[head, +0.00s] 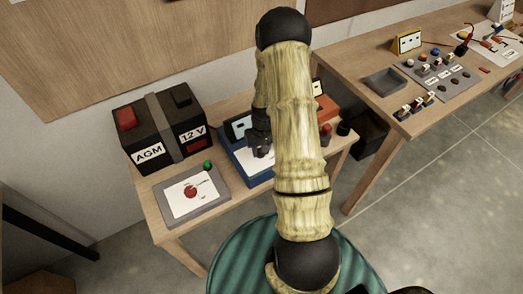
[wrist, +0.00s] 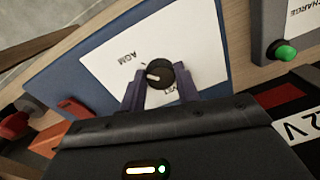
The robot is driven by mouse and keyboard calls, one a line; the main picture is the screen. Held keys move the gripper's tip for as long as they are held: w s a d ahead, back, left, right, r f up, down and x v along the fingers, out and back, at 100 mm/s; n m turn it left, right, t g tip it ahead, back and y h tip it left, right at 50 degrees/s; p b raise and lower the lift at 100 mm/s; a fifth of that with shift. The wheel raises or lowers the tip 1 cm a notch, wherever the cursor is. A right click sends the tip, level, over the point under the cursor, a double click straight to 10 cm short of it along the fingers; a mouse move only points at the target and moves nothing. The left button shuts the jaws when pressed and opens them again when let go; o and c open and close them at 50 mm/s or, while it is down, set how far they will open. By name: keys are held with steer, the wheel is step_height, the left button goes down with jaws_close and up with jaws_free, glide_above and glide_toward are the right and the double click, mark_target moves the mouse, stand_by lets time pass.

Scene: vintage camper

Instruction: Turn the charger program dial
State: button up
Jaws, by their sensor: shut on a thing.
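The blue charger (head: 238,163) stands on the small wooden table, partly hidden by my arm in the head view. In the wrist view its blue case (wrist: 62,85) carries a white panel (wrist: 112,62) with an upside-down "AGM" mark and another label partly covered by the dial. My gripper (wrist: 159,84) is shut on the dial, one dark finger on each side. In the head view my gripper (head: 260,143) points down over the charger; the dial is hidden there.
A black battery (head: 150,128) marked "AGM" and "12 V" stands left of the charger. A grey panel (head: 213,198) with a green button (head: 207,165) lies in front of it. An orange box (head: 327,108) is right of my arm. A larger workbench (head: 345,72) stands at right.

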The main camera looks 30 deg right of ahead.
steer(key=shift+w+r+m, duration=0.1)
steer(key=shift+w+m, duration=0.05)
steer(key=shift+m, duration=0.25)
steer(key=o, duration=1)
steer(key=shift+c, duration=0.2)
step_height(320, 180, up, 17)
steer(key=b, duration=0.3)
steer(key=shift+s+d+r, duration=0.15)
steer(key=shift+s+d, duration=0.05)
steer(key=shift+d, duration=0.25)
steer(key=s+a+r+n+t, duration=0.2)
steer(key=s+a+r+n, duration=0.1)
steer(key=s+a, duration=0.9)
steer(key=shift+s+a+h, duration=0.3)
steer(key=shift+s+a, duration=0.05)
steer(key=shift+a, duration=0.85)
